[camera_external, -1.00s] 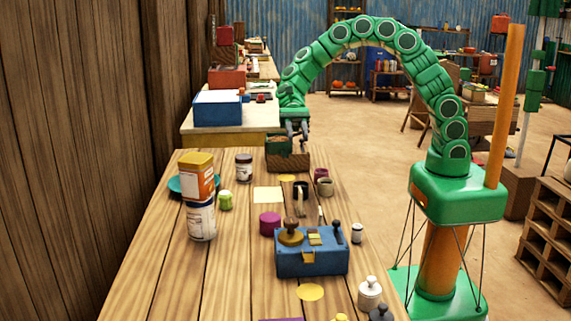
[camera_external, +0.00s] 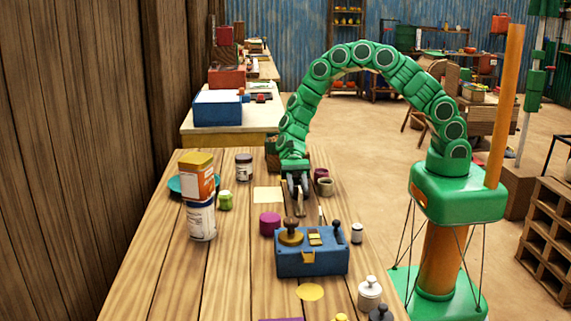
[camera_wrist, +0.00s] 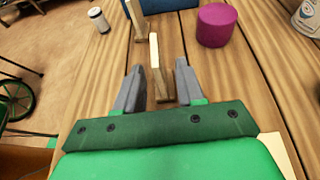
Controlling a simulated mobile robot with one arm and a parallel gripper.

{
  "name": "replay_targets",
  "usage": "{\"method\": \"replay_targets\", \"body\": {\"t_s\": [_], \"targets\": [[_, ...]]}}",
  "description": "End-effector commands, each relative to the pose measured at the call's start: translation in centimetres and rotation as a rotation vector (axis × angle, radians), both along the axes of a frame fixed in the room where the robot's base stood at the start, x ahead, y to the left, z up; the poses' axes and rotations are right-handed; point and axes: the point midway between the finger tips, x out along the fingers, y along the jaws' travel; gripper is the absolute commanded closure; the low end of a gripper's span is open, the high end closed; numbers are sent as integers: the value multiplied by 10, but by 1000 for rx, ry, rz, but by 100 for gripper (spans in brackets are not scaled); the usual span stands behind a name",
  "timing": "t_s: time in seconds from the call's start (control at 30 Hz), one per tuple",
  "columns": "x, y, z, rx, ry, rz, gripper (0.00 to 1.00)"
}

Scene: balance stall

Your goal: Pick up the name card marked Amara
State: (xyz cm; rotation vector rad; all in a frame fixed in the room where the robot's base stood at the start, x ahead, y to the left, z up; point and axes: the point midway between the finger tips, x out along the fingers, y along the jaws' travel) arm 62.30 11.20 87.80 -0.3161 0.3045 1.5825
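Two thin, upright wooden pieces that look like name cards show nearly edge-on in the wrist view. The nearer card (camera_wrist: 154,52) stands between the fingers of my gripper (camera_wrist: 160,66), with a gap visible on each side. The farther card (camera_wrist: 138,20) stands beyond it. No lettering shows on either, so I cannot tell which is marked Amara. In the external view my gripper (camera_external: 298,192) points down over the table, open, with the nearer card (camera_external: 300,207) just below its fingers. The farther card (camera_external: 320,215) is a thin sliver to the right.
A blue box (camera_external: 312,262) with knobs stands in front of the cards. A purple cylinder (camera_external: 270,223) is to their left, and small cups (camera_external: 325,186) are to the right. The table's (camera_external: 160,270) front left is clear.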

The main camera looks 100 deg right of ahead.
Motion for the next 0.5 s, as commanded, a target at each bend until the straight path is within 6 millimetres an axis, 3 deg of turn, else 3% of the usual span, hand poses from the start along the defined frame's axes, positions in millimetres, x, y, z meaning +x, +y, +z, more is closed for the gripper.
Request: {"method": "replay_targets", "body": {"t_s": [0.23, 0.5], "targets": [[-2, 16, -5, 1, 1, 2, 62], [-4, 49, -16, 1, 1, 2, 62]]}}
